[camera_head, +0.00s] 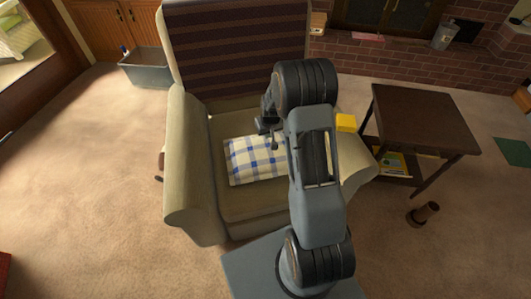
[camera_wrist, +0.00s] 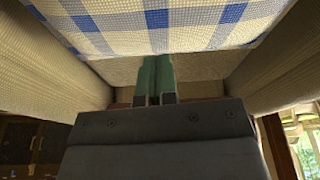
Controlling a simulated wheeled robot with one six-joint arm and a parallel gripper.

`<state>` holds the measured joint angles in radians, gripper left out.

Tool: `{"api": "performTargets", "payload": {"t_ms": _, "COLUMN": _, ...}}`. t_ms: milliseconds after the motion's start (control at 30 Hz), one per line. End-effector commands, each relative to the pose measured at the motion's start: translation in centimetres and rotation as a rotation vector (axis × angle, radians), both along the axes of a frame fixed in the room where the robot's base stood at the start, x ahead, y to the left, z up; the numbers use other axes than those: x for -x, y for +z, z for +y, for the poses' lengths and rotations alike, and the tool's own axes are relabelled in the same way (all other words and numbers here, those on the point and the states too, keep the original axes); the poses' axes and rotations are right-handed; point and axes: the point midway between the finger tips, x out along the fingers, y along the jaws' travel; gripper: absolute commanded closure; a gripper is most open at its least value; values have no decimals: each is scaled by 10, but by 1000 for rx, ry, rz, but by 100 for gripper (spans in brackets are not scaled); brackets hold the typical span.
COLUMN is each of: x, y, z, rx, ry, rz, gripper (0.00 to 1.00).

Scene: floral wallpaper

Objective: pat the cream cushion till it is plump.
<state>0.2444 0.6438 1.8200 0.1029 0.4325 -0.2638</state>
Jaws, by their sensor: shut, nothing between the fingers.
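The cream cushion (camera_head: 252,160) has a blue check pattern and lies on the seat of a beige armchair (camera_head: 190,165). My arm hides its right part in the head view. In the wrist view the cushion (camera_wrist: 150,25) fills the top middle. My gripper (camera_head: 273,144) is over the cushion's right half in the head view. In the wrist view its two green fingers (camera_wrist: 160,75) are together with nothing between them, and their tips are close to the cushion's edge. I cannot tell whether they touch it.
A dark side table (camera_head: 425,120) stands right of the armchair, with a yellow block (camera_head: 346,122) near the chair's right arm. A brown cylinder (camera_head: 423,214) lies on the carpet. A grey bin (camera_head: 146,68) stands behind left. The carpet at left is clear.

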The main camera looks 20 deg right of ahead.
Motion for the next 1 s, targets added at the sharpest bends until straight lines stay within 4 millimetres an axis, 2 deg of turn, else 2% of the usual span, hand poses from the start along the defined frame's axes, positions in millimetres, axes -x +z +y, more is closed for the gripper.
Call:
{"api": "performTargets", "payload": {"t_ms": 367, "x": 0, "y": 4, "z": 0, "rx": 0, "ry": 0, "rz": 0, "gripper": 100}}
{"api": "performTargets", "payload": {"t_ms": 800, "x": 0, "y": 54, "z": 0, "rx": 0, "ry": 0, "rz": 0, "gripper": 100}}
{"api": "performTargets", "payload": {"t_ms": 1000, "x": 0, "y": 60, "z": 0, "rx": 0, "ry": -1, "rz": 2, "gripper": 100}}
